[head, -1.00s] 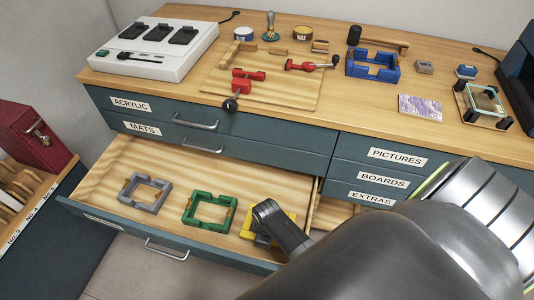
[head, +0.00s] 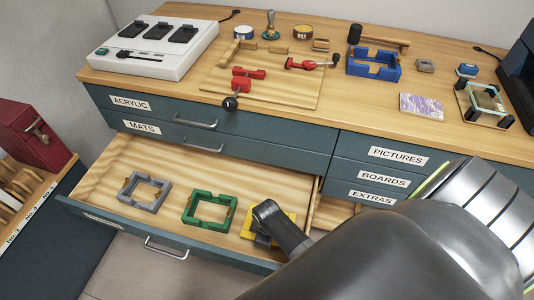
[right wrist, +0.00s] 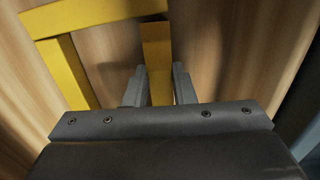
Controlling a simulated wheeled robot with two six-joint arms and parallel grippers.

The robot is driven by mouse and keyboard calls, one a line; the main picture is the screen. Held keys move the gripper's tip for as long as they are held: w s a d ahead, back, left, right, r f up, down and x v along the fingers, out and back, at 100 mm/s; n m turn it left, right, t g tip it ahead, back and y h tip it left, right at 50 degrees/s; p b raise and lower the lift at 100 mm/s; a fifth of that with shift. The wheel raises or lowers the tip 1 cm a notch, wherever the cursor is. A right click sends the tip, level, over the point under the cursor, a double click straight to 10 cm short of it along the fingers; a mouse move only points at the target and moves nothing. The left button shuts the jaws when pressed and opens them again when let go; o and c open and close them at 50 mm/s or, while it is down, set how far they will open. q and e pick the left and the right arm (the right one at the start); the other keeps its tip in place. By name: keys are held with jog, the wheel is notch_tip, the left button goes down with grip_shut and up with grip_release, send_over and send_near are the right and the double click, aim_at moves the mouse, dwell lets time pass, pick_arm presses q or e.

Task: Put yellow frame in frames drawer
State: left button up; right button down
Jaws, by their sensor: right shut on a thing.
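The yellow frame (head: 250,222) is in the open drawer, at its right end, beside the green frame. It also shows in the right wrist view (right wrist: 92,14), over the drawer's wooden floor. My right gripper (head: 263,238) is shut on one bar of it, with a finger on each side of the bar in the wrist view (right wrist: 159,88). My arm hides part of the yellow frame in the head view. I cannot tell whether the frame rests on the drawer floor. The open drawer (head: 100,214) also holds a grey frame (head: 145,192) and a green frame (head: 209,210). My left gripper is not in view.
The bench top (head: 300,107) above carries a blue frame (head: 372,66), red clamps (head: 305,65) and a white control box (head: 152,45). Closed drawers labelled pictures, boards and extras (head: 385,155) are at right. A second, partly hidden drawer (head: 333,212) stands open beside this one.

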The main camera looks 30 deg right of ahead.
jog(key=c, duration=1.1)
grip_release()
jog(key=shift+f, duration=0.1)
notch_tip(320, 180, up, 8)
jog(key=p, duration=0.9)
